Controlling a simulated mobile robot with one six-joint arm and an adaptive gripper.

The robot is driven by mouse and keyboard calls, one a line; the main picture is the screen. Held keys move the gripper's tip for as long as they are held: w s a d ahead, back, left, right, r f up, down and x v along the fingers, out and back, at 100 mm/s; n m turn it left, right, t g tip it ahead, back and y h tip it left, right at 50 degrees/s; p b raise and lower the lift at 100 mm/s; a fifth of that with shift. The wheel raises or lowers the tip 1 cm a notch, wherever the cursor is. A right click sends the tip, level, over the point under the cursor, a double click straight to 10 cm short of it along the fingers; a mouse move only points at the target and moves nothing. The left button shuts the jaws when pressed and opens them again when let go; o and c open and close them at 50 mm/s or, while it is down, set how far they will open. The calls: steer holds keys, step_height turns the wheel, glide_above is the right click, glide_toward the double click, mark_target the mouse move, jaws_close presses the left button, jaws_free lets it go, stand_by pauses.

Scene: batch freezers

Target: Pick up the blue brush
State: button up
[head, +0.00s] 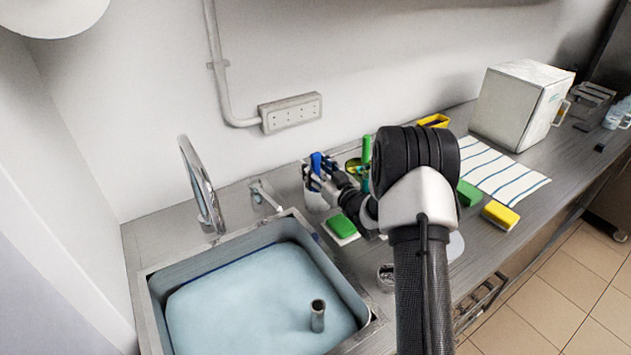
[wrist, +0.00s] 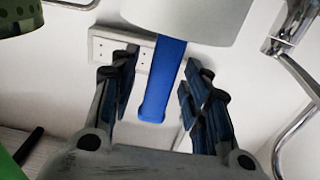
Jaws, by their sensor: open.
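The blue brush (head: 316,161) stands handle up in a white holder (head: 315,202) against the back of the counter in the head view. In the wrist view its flat blue handle (wrist: 163,80) sticks out of the pale holder (wrist: 190,18) and shows between my two fingers. My gripper (head: 319,178) is open around the handle, with a gap on both sides in the wrist view. I cannot tell the exact depth of the handle between the fingers. The brush's lower end is hidden in the holder.
A sink with bluish water (head: 255,305) and a faucet (head: 200,185) lie left of the holder. A green sponge (head: 342,226) lies in front of it. A container with a green handle (head: 366,150) stands close on the right. A wall socket (head: 291,112) is behind.

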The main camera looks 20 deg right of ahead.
steer(key=shift+w, duration=0.1)
steer(key=shift+c, duration=0.2)
steer(key=shift+r, duration=0.1)
jaws_close()
